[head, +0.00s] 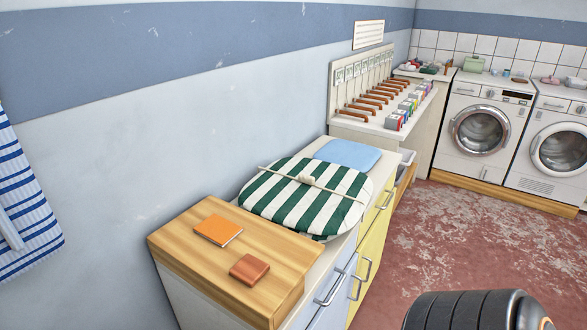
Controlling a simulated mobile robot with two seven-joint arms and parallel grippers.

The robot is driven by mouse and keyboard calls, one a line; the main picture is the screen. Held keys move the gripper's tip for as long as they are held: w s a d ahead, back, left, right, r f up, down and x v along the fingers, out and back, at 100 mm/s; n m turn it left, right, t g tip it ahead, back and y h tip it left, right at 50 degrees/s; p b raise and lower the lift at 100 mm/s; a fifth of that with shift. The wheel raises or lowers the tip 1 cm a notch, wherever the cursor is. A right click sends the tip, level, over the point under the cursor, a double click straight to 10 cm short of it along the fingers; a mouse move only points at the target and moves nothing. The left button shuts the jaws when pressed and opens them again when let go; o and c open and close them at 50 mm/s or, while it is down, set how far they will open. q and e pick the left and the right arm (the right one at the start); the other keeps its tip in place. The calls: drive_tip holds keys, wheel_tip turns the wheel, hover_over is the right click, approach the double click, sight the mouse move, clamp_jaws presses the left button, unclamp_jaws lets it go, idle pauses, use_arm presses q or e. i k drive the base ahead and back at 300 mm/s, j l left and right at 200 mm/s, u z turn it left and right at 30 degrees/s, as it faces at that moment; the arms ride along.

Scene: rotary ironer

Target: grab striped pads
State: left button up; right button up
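A bundle of green-and-white striped pads (275,199), oval in outline, lies flat on the cabinet top. A light cord crosses it, with a pale knot or toggle (307,179) near its middle. I cannot tell how many pads are in the bundle. Neither of my grippers shows in the head view. A dark rounded part at the bottom right looks like a piece of my own arm.
An orange notebook (217,230) and a brown wallet-like item (249,268) lie on the wooden board (190,258) in front of the pads. A light blue folded cloth (348,154) lies behind them. Washing machines (482,130) stand at the back right. The red floor (460,240) is clear.

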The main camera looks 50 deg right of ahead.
sight(319, 201)
drive_tip(key=l+u, duration=0.15)
drive_tip(key=l, duration=0.2)
drive_tip(key=k+l+u, duration=0.1)
drive_tip(key=l, duration=0.25)
drive_tip(key=k+l+u, duration=0.15)
drive_tip(key=l, duration=0.2)
drive_tip(key=k+l+u, duration=0.15)
drive_tip(key=l, duration=0.2)
drive_tip(key=k+l+u, duration=0.1)
drive_tip(key=l, duration=0.25)
drive_tip(key=k+l, duration=0.15)
drive_tip(key=l, duration=0.2)
drive_tip(key=k+l, duration=0.15)
drive_tip(key=l, duration=0.2)
drive_tip(key=k+l, duration=0.15)
drive_tip(key=l, duration=0.2)
drive_tip(key=k+l, duration=0.15)
drive_tip(key=l, duration=0.2)
drive_tip(key=k+l+u, duration=0.1)
drive_tip(key=l, duration=0.2)
